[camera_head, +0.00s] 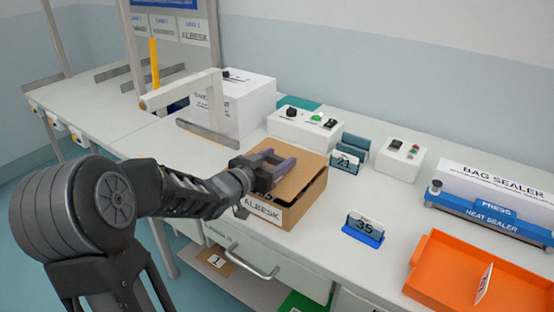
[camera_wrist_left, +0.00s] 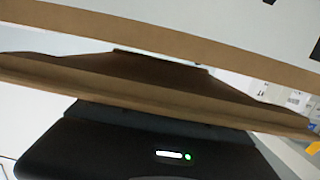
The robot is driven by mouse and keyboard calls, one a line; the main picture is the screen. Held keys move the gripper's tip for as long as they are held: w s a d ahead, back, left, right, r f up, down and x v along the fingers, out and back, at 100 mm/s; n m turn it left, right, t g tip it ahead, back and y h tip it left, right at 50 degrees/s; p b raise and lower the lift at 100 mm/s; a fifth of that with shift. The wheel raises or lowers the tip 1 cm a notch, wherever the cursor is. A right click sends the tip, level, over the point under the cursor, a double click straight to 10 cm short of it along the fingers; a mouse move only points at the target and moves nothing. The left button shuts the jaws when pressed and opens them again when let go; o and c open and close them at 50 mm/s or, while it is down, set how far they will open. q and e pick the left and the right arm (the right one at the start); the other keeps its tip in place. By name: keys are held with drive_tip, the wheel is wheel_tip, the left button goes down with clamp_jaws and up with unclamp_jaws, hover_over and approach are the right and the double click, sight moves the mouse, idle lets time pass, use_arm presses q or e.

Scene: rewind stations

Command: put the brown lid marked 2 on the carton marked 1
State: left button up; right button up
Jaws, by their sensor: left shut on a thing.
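My left gripper (camera_head: 276,163) is over a brown cardboard box with a white ALBESK label (camera_head: 262,209) on the worktable. It is shut on a flat brown piece, the lid (camera_head: 304,167), which lies over the top of the box. In the left wrist view brown cardboard edges (camera_wrist_left: 150,92) cross the picture close to the camera. I cannot read a 2 on the lid or a 1 on the box, and cannot tell whether the lid is fully seated. My right gripper is not in view.
Behind stand a white box (camera_head: 245,105), a white control box with knobs (camera_head: 303,128) and a smaller one (camera_head: 401,158). To the right are a blue 35 sign (camera_head: 363,230), an orange tray (camera_head: 440,282) and a blue heat sealer (camera_head: 490,217). A brown piece (camera_head: 214,262) lies on the lower shelf.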

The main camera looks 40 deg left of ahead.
use_arm(q)
drive_tip(key=shift+f+b, duration=1)
drive_tip(key=shift+f, duration=0.2)
drive_tip(key=o, duration=1.4)
drive_tip(key=shift+o, duration=0.2)
drive_tip(key=s, duration=0.2)
drive_tip(key=s+r, duration=0.1)
drive_tip(key=s, duration=0.4)
drive_tip(key=shift+s+r+p, duration=0.15)
drive_tip(key=shift+s+p, duration=0.2)
drive_tip(key=shift+s, duration=0.05)
